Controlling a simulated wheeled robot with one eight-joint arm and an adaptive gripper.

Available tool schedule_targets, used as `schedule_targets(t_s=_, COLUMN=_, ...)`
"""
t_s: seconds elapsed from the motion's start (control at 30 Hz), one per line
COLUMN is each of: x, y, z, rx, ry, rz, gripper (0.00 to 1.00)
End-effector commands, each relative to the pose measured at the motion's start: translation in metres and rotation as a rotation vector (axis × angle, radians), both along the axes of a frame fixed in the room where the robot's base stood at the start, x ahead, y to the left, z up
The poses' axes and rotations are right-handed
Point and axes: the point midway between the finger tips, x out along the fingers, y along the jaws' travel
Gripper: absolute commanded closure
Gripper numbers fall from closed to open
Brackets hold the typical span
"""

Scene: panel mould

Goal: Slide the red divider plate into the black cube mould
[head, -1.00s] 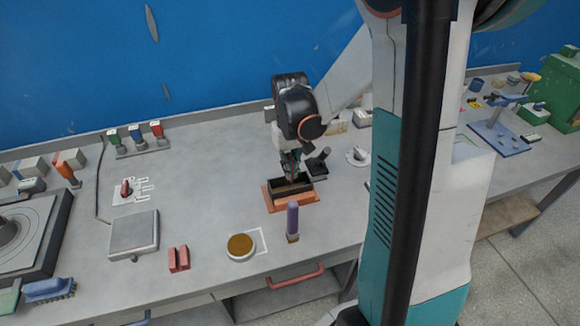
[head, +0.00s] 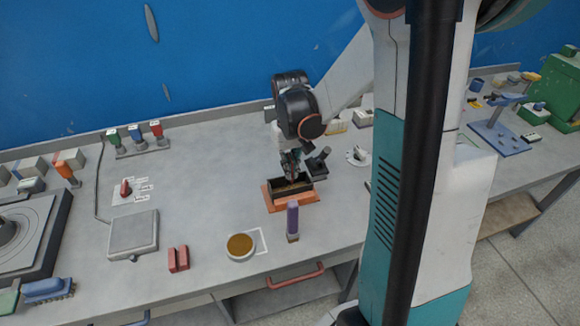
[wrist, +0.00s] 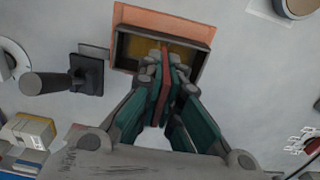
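The black cube mould (head: 301,192) is an open-topped box on an orange base plate (head: 276,206), near the middle of the bench. The wrist view shows its dark wall (wrist: 121,50) and brownish floor. My gripper (head: 290,172) is over the mould, pointing down. In the wrist view my gripper (wrist: 163,72) is shut on the red divider plate (wrist: 163,98), a thin plate held on edge between the fingers. The plate's far end reaches into the mould's outline. The fingers hide its lower edge, so I cannot tell how deep it sits.
A black tool with an upright handle (head: 319,160) stands close behind the mould to the right. A purple-handled tool (head: 292,218) stands in front. A bowl of brown material (head: 240,246), red blocks (head: 178,259) and a scale (head: 134,233) are left. Bench space between is clear.

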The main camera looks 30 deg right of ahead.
Motion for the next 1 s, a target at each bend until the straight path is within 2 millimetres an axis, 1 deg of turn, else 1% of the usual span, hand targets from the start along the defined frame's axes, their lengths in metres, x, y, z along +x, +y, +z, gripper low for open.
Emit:
schedule_targets(t_s=0.57, x=0.0, y=0.0, z=-0.001, rx=0.0, ry=0.0, rz=0.0, gripper=1.0)
schedule_targets(t_s=1.0, x=0.0, y=0.0, z=-0.01, rx=0.0, ry=0.0, rz=0.0, gripper=1.0)
